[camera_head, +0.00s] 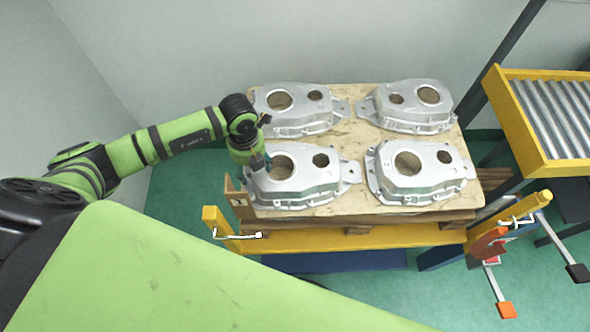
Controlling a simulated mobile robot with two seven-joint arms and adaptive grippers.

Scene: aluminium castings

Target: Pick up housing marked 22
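Several silver cast housings lie on a wooden board (350,142): one front left (312,186), one front right (425,180), one back left (298,122) and one back right (418,117). Each has a large and a small round opening. No number 22 is readable on any of them at this size. My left gripper (264,166) points down at the left part of the front-left housing, beside its large opening. Its fingers are small and partly hidden, so I cannot tell whether they are open or touch the housing. My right gripper is not in view.
The board rests on a wooden pallet on a yellow stand (390,236) with clamp handles at its front corners. A yellow-framed roller conveyor (555,115) stands at the right. A grey wall is behind. Green floor (190,190) is free at the left.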

